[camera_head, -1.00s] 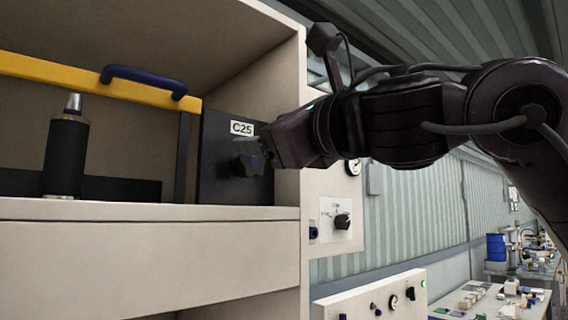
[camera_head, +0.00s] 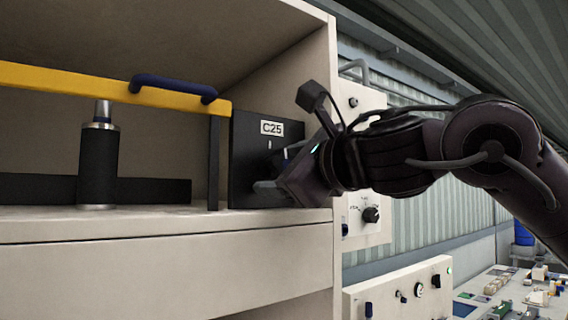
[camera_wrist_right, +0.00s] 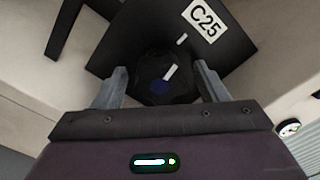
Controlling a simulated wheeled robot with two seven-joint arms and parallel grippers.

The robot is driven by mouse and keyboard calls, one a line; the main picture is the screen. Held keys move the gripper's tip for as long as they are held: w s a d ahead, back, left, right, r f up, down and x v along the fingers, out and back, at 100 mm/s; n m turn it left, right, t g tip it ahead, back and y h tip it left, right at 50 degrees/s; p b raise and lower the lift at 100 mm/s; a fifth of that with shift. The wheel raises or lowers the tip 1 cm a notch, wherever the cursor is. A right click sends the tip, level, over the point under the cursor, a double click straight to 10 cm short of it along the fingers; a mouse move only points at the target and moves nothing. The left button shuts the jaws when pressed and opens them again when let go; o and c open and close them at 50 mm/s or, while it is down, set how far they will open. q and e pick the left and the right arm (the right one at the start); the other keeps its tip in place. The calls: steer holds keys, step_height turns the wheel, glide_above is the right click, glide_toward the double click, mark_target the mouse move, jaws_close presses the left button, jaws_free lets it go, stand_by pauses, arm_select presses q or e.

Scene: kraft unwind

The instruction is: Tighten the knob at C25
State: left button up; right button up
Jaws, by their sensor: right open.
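The knob (camera_wrist_right: 158,92) is black and lobed, with a blue centre and a white pointer line. It sits on a black panel (camera_wrist_right: 125,42) labelled C25 (camera_wrist_right: 204,20), and its pointer leans roughly towards a white mark on the panel. In the head view the label (camera_head: 271,128) shows on the panel (camera_head: 243,160), inside a beige cabinet, and my gripper largely hides the knob. My right gripper (camera_head: 276,168) is open at the knob. In the wrist view its fingers (camera_wrist_right: 161,72) stand on either side of the knob, with slight gaps visible. My left gripper is out of view.
A yellow bar (camera_head: 110,88) with a blue handle (camera_head: 172,87) crosses the cabinet at left. A dark cylinder (camera_head: 98,165) stands on the shelf (camera_head: 150,221). The cabinet's right side wall (camera_head: 327,110) is close to my right gripper. A control box (camera_head: 400,300) is below right.

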steer(key=c, duration=1)
steer(key=shift+m, duration=0.9)
steer(key=o, duration=1)
steer(key=shift+s+d+f+b, duration=0.1)
steer(key=shift+s+d+b, duration=0.1)
steer(key=shift+s+b, duration=0.1)
steer(key=b+v, duration=0.3)
steer(key=v, duration=0.4)
